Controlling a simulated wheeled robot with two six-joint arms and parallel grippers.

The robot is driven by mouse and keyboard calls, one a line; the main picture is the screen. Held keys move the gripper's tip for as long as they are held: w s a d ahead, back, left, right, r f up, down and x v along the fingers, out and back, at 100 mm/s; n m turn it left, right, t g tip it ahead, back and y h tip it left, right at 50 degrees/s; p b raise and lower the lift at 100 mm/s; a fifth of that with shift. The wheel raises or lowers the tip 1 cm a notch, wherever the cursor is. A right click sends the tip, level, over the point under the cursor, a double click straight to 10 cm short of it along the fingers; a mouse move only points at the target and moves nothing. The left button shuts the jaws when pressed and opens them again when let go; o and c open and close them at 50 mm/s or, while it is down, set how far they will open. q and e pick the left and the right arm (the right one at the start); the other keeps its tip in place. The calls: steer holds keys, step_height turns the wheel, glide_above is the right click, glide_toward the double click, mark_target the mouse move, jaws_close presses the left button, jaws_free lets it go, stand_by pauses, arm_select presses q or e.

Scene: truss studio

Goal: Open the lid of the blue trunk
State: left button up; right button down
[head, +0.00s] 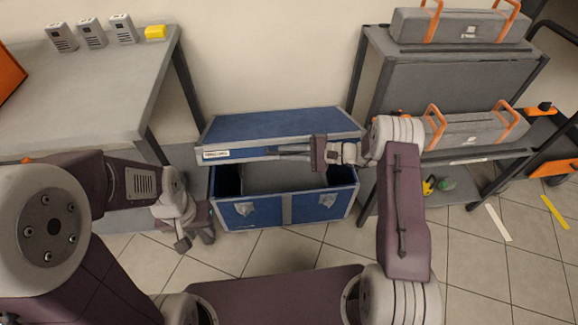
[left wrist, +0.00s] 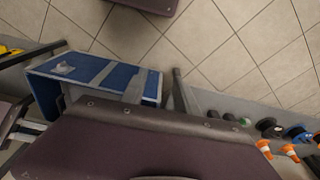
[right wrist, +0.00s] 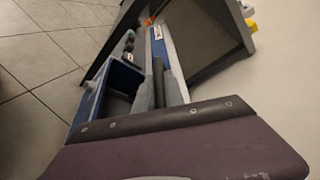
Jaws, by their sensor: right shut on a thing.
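The blue trunk (head: 268,210) stands on the floor against the wall, with metal edges and two front latches. Its blue lid (head: 270,124) is raised and tilted, leaving a wide gap at the front that shows the grey inside. My right gripper (head: 282,152) is at the lid's front edge, shut on it; the right wrist view shows its fingers (right wrist: 157,75) close together by the lid's rim (right wrist: 158,36). My left gripper (head: 195,238) is empty, left of the trunk and apart from it, its fingers spread. The trunk's front (left wrist: 85,72) also shows in the left wrist view.
A grey table (head: 90,85) with small grey devices and a yellow block stands at the left. A grey shelf unit (head: 420,75) with orange-handled cases (head: 460,27) stands close at the right. The tiled floor (head: 270,250) in front of the trunk is clear.

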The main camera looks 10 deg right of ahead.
arm_select(q)
steer(key=shift+r+p, duration=0.35)
steer(key=shift+r, duration=0.3)
arm_select(e)
steer(key=w+r, duration=0.1)
steer(key=r, duration=0.1)
steer(key=w+r, duration=0.3)
steer(key=r, duration=0.1)
steer(key=shift+w, duration=0.2)
arm_select(q)
steer(key=shift+c, duration=0.3)
